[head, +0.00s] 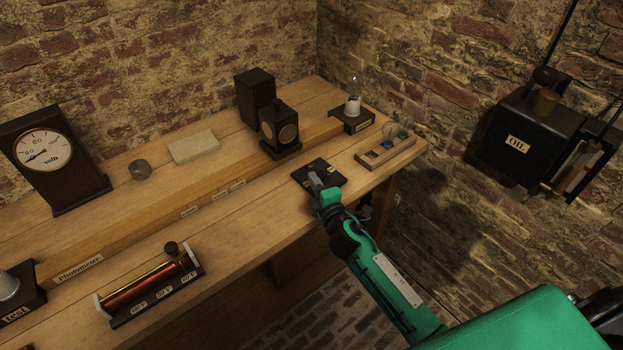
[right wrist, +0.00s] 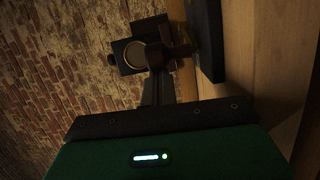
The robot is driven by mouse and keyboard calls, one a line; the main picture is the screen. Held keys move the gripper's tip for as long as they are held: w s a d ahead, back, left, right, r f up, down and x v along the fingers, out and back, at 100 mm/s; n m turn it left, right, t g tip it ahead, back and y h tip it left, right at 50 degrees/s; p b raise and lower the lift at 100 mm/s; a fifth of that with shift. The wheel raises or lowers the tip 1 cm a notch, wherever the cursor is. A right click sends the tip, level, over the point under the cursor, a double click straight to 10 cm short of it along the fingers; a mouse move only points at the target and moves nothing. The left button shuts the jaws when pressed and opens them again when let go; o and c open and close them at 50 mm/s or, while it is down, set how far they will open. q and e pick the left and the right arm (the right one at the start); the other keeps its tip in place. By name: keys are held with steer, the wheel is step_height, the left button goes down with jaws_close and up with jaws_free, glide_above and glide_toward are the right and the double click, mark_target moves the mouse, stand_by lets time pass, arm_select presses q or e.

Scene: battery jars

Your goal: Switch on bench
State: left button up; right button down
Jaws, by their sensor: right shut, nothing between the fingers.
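The switch is a dark square base (head: 328,167) with small pale metal parts, lying on the front of the wooden bench (head: 240,222). My right gripper (head: 314,180) is shut with nothing in it, its tips over the near left part of the base. The tips hide some of the switch, and I cannot tell whether they touch it or how its lever stands. In the right wrist view, the gripper's dark finger part (right wrist: 158,92) points at dim dark shapes, and a dark slab (right wrist: 207,40) lies against the wood. My left gripper is not in view.
A dark photometer head (head: 279,128) and a bulb on a white socket (head: 353,105) stand behind the switch. A wooden tray (head: 374,160) with coloured pieces lies to its right. A slide rheostat (head: 150,285) and voltmeter (head: 48,155) are at left.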

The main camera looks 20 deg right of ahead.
mark_target(325, 178)
steer(key=d+n+y, duration=0.1)
steer(key=d+n+y+p, duration=0.1)
steer(key=y, duration=0.1)
steer(key=shift+d+r+g+y+p, duration=0.2)
steer(key=shift+g+y+p, duration=0.1)
steer(key=shift+d+f+n+y, duration=0.1)
steer(key=shift+d+n+y, duration=0.3)
steer(key=shift+n+y, duration=0.2)
steer(key=d+n+g+y, duration=0.2)
steer(key=y, duration=0.1)
steer(key=shift+w+f+y, duration=0.1)
steer(key=shift+w+y, duration=0.05)
steer(key=shift+y, duration=0.15)
steer(key=shift+w+d+b, duration=0.3)
steer(key=shift+d+b, duration=0.15)
steer(key=shift+d, duration=0.35)
steer(key=shift+w+d, duration=0.15)
steer(key=shift+d, duration=0.1)
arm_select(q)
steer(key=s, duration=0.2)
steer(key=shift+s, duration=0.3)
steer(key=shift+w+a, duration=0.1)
arm_select(e)
steer(key=shift+w+d+r, duration=0.15)
steer(key=shift+d+r, duration=0.05)
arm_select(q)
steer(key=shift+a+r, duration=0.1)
arm_select(e)
steer(key=shift+a, duration=0.15)
